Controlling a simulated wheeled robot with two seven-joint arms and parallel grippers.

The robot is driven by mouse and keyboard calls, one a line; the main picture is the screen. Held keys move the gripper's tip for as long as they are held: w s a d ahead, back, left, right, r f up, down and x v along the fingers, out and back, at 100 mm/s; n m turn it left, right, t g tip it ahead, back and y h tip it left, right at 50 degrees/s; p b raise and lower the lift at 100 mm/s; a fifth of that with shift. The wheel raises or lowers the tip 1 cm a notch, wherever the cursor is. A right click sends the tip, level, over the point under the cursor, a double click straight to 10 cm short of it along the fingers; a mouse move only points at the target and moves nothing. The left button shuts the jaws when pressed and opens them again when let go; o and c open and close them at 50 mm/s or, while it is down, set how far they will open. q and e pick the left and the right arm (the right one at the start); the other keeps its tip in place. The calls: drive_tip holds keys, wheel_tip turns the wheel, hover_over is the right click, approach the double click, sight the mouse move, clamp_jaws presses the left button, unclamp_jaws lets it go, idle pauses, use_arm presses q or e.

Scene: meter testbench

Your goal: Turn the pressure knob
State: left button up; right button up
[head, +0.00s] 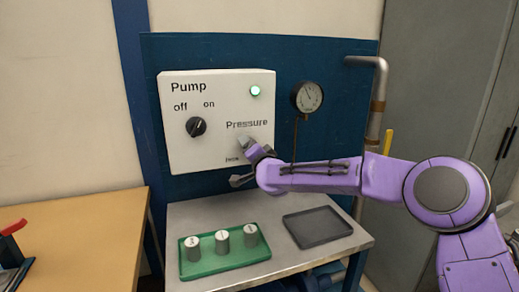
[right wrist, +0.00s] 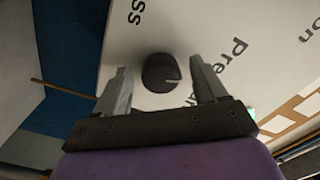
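The white control panel (head: 184,152) carries the labels Pump and Pressure. The pressure knob (right wrist: 160,73) is a round black knob with a light pointer mark. In the right wrist view it lies between the two fingers of my right gripper (right wrist: 160,66), with a gap on each side. In the head view my right gripper (head: 243,162) is in front of the panel below the word Pressure and hides the knob. The fingers are open, one above the other there. My left gripper is not in view.
A black pump knob (head: 196,127) and a lit green lamp (head: 255,91) are on the panel. A pressure gauge (head: 308,97) is to its right. Below, a metal table (head: 182,218) holds a green tray (head: 226,263) with three grey cylinders and an empty dark tray (head: 318,227).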

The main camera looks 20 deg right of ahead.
drive_tip(key=shift+s+d, duration=0.1)
drive_tip(key=s+b, duration=0.2)
drive_tip(key=s, duration=0.8)
drive_tip(key=shift+s+d, duration=0.15)
drive_tip(key=shift+s, duration=0.05)
